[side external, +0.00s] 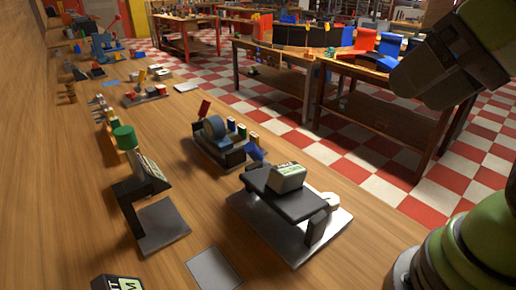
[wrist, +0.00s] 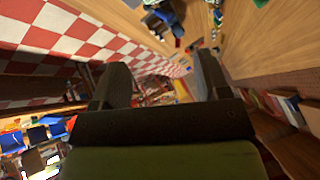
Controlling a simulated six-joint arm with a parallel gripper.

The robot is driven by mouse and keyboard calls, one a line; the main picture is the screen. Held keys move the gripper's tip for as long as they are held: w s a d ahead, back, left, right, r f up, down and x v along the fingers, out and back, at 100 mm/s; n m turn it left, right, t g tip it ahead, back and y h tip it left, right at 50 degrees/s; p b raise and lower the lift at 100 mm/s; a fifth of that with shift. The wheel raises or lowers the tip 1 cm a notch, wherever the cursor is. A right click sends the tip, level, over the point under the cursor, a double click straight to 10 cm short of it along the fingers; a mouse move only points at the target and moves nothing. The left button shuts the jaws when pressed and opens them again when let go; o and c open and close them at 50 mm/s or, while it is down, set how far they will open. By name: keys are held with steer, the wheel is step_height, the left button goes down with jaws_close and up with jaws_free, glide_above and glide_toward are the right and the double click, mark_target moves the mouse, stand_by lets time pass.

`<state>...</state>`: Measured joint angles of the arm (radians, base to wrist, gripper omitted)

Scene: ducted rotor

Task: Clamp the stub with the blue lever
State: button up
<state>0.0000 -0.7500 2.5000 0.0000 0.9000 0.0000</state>
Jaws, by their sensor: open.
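In the side external view a dark fixture stands on the wooden bench, with a grey-blue ring (side external: 215,129) and a red upright plate (side external: 204,109). A row of small coloured pieces runs along its right side, and a blue piece (side external: 254,152), possibly the blue lever, leans at its near right end. I cannot make out the stub for certain. In the wrist view my gripper (wrist: 158,78) is open, its two dark fingers wide apart with nothing held. It is well away from the fixture, over the floor and bench edge.
A black device with a pale labelled block (side external: 287,178) stands on a light plate at the bench's front right. A flat grey plate (side external: 214,268) lies in front. Bare wood separates them.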

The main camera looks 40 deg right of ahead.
steer(key=shift+w+r, duration=0.1)
steer(key=shift+w, duration=0.05)
steer(key=c, duration=0.5)
steer(key=w+n, duration=0.1)
steer(key=w, duration=0.1)
steer(key=w+r+n, duration=0.1)
steer(key=w+r+n+g, duration=0.1)
steer(key=w, duration=0.1)
steer(key=shift+w+n, duration=0.3)
steer(key=shift+n, duration=0.1)
steer(key=shift+c, duration=0.2)
steer(key=n+g+h, duration=0.2)
steer(key=n+g, duration=0.3)
steer(key=n, duration=1.1)
glide_above(253, 144)
step_height(253, 144, down, 16)
steer(key=shift+s+d+r, duration=0.1)
steer(key=shift+r, duration=0.15)
steer(key=f, duration=0.6)
steer(key=w+f, duration=0.1)
steer(key=f, duration=0.2)
steer(key=shift+d+f, duration=0.1)
